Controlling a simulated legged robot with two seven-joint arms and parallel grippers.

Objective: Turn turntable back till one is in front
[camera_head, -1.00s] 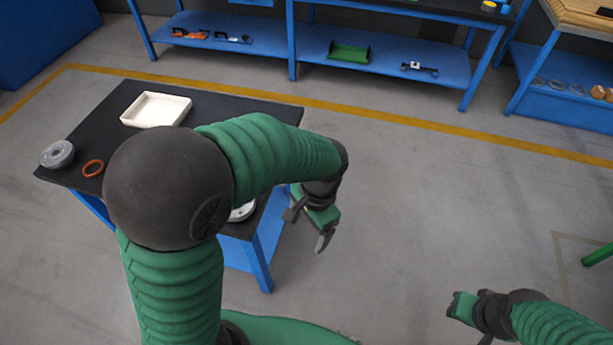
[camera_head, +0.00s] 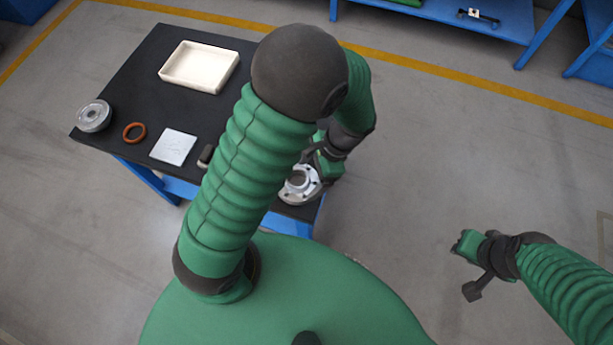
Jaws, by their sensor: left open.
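A pale grey flanged round part (camera_head: 300,185) with holes in its rim sits at the table's near right corner. My left arm hides part of its left side, and I cannot make out a separate turntable under it. My left gripper (camera_head: 315,162) is open, just behind the flanged part at its upper right. Whether its fingers touch the part cannot be told.
The black-topped table (camera_head: 140,80) carries a cream tray (camera_head: 199,67), a grey round part (camera_head: 94,116), an orange ring (camera_head: 134,132), a whitish square plate (camera_head: 173,147) and a small dark block (camera_head: 206,155). A blue shelf (camera_head: 450,15) stands behind. Floor at right is clear.

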